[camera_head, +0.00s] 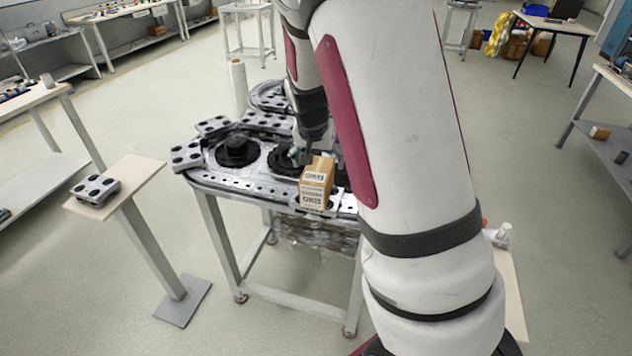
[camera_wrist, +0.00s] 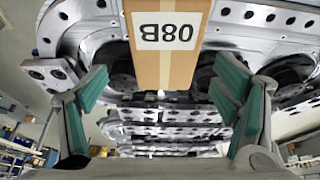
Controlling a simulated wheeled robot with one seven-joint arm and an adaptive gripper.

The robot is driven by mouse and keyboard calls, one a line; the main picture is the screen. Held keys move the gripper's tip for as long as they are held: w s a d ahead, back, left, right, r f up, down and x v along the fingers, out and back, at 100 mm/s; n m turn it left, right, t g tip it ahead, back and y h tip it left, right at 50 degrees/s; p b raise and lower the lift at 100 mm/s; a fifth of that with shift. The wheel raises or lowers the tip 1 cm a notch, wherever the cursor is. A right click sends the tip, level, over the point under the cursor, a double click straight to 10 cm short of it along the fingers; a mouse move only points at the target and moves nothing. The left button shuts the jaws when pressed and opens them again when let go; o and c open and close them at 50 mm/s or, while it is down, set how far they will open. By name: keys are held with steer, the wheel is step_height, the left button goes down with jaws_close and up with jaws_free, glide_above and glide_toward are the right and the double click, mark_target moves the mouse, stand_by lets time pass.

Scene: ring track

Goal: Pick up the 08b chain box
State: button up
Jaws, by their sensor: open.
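The 08B chain box (camera_head: 317,184) is a small brown cardboard box with white labels. It stands on the near edge of the ring track table in the head view. In the wrist view, the box (camera_wrist: 166,62) shows a tape strip and an upside-down "08B" label. My gripper (camera_wrist: 161,84) is open, its teal-padded fingers on either side of the box in the picture, with visible gaps. In the head view my gripper (camera_head: 304,156) is just behind and above the box and partly hidden. I cannot tell how deep the fingers reach.
The track table (camera_head: 219,176) has black round discs (camera_head: 237,150) and metal plates close behind the box. A small side stand (camera_head: 140,176) at the left holds a grey block with black pads (camera_head: 95,189). My arm hides the right part of the table. Floor shows in front.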

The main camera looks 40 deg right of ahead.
steer(key=x, duration=0.2)
steer(key=shift+d+f, duration=0.1)
steer(key=shift+f, duration=0.2)
steer(key=shift+a+p+x, duration=0.2)
steer(key=shift+p+x, duration=0.05)
steer(key=shift+x, duration=1.1)
steer(key=shift+a+p+x, duration=0.2)
steer(key=shift+p+x, duration=0.05)
steer(key=shift+x, duration=1.05)
steer(key=shift+w+f, duration=0.15)
steer(key=shift+f, duration=0.15)
steer(key=c, duration=1.7)
jaws_close()
steer(key=shift+r, duration=0.1)
